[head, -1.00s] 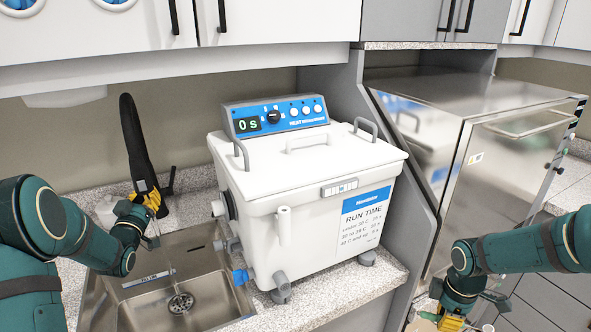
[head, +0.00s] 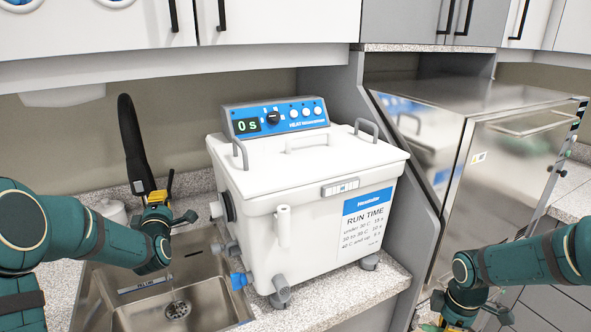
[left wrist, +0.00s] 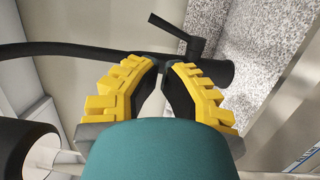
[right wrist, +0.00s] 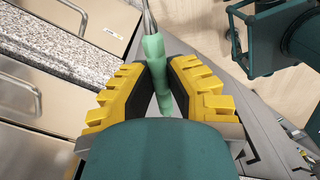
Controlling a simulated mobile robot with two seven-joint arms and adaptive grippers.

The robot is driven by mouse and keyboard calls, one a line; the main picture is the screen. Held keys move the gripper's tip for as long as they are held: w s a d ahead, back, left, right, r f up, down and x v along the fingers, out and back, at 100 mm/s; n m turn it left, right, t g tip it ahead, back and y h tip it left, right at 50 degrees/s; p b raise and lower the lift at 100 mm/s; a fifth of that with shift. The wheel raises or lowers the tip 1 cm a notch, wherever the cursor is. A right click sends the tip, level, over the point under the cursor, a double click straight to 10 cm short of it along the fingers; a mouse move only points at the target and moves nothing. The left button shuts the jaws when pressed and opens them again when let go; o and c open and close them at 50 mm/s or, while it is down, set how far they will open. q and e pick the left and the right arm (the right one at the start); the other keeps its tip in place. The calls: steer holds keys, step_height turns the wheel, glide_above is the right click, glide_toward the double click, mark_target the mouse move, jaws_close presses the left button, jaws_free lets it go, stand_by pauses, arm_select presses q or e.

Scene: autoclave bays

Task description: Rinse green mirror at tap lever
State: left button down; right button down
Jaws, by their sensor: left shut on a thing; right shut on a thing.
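The green mirror's green handle (right wrist: 155,65) is between the fingers of my right gripper (right wrist: 160,80), which is shut on it. A thin metal stem runs on from the handle to the top edge of the right wrist view, and the mirror's head is out of view. The black tap (head: 132,140) stands behind the sink, with a small black tap lever (head: 170,183) on its side; the lever also shows in the left wrist view (left wrist: 168,26). My left gripper (head: 157,200) appears closed on the tap's lower body, beside the lever. My right gripper shows only partly at the bottom edge of the head view.
The steel sink (head: 205,283) with a round drain (head: 178,309) lies below the tap. A white bath unit (head: 300,180) showing "0 s" stands right of the sink. A steel autoclave (head: 500,180) is farther right. Wall cabinets (head: 270,20) hang above.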

arm_select(q)
steer(key=x, duration=1)
steer(key=shift+w, duration=0.3)
steer(key=shift+w+a, duration=0.1)
